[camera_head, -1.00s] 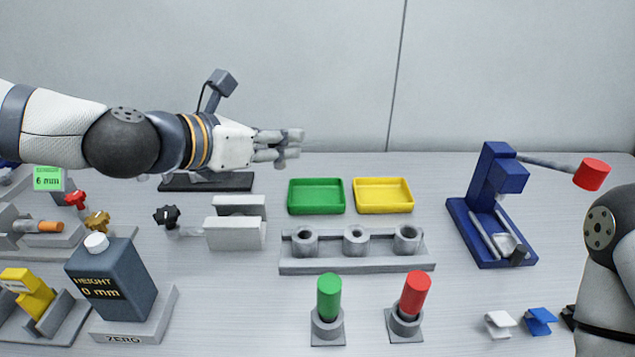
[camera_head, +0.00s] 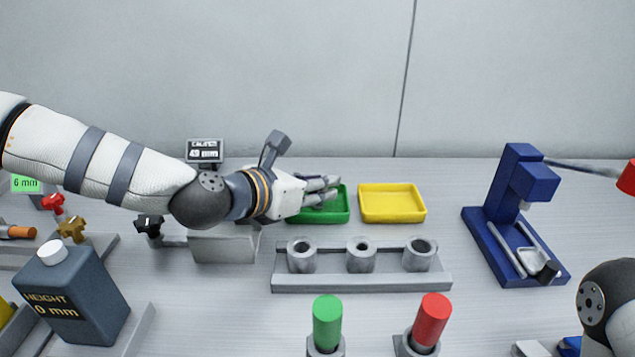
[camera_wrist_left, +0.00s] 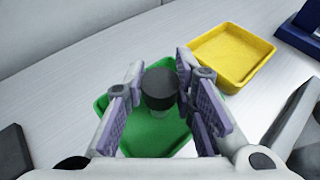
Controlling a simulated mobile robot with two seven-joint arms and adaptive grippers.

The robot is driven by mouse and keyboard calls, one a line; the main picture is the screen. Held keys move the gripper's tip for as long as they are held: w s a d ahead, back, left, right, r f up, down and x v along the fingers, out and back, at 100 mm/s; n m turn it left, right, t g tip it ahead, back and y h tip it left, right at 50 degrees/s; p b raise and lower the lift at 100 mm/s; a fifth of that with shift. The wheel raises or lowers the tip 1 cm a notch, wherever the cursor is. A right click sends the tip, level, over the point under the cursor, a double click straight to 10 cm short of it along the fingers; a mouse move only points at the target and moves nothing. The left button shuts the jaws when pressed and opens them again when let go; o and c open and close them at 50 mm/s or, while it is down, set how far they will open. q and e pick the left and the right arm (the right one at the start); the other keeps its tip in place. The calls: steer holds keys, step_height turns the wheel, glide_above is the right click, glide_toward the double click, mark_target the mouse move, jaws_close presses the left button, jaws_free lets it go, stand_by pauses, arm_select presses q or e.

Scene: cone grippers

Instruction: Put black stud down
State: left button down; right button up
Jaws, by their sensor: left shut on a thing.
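The black stud (camera_wrist_left: 160,88) is a short dark cylinder with a grey shank below its head, seen in the left wrist view. My left gripper (camera_head: 328,190) is shut on it, with a finger on each side. In the head view the fingers point right, over the green tray (camera_head: 338,214), and the stud cannot be made out there. In the left wrist view the green tray (camera_wrist_left: 118,150) lies below the stud. Whether the stud touches the tray floor is hard to tell. My right gripper is not in view.
A yellow tray (camera_head: 392,204) stands just right of the green one, empty. In front is a grey rack (camera_head: 362,284) with three ring holders. Green (camera_head: 327,322) and red (camera_head: 431,318) cylinders stand nearer. A blue press (camera_head: 512,222) stands at the right, a grey vise block (camera_head: 222,246) at the left.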

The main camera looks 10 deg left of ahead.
arm_select(q)
steer(key=c, duration=1.3)
jaws_free()
steer(key=shift+s+a+r, duration=0.15)
steer(key=shift+r, duration=0.2)
steer(key=p+v, duration=0.2)
steer(key=v, duration=0.9)
steer(key=shift+s+a+p, duration=0.1)
steer(key=shift+s+p, duration=0.15)
steer(key=shift+p, duration=0.15)
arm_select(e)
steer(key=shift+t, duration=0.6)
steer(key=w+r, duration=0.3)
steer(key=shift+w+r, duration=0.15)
